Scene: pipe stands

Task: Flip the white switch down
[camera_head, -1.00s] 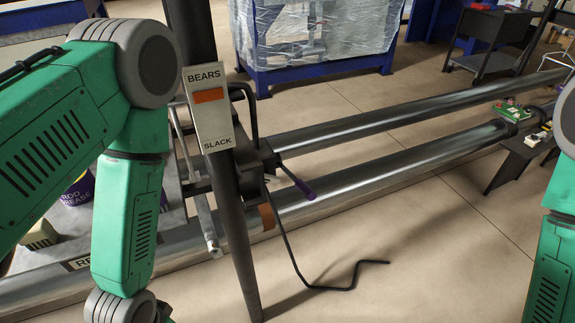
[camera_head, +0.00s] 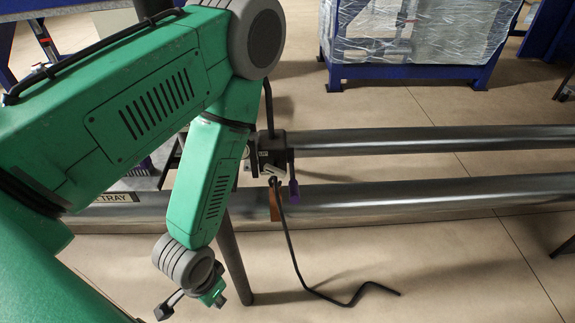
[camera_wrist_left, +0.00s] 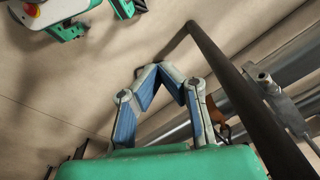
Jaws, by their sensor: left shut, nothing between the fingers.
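I cannot make out a white switch for certain in either view. My left gripper hangs low at the left of the head view, below my green arm, beside the dark upright post (camera_head: 236,265); its tips are hard to see there. In the left wrist view my left gripper (camera_wrist_left: 162,68) is shut and empty, its blue-padded fingers meeting at the tips. The same post (camera_wrist_left: 240,90) runs diagonally just right of the fingers, apart from them. My left arm covers where the BEARS/SLACK plate stood in the head view. My right gripper is out of view.
Two long metal pipes (camera_head: 430,138) run across to the right. A bent black rod (camera_head: 298,262) reaches over the floor. A wrapped crate (camera_head: 410,40) stands behind. Floor at front right is clear.

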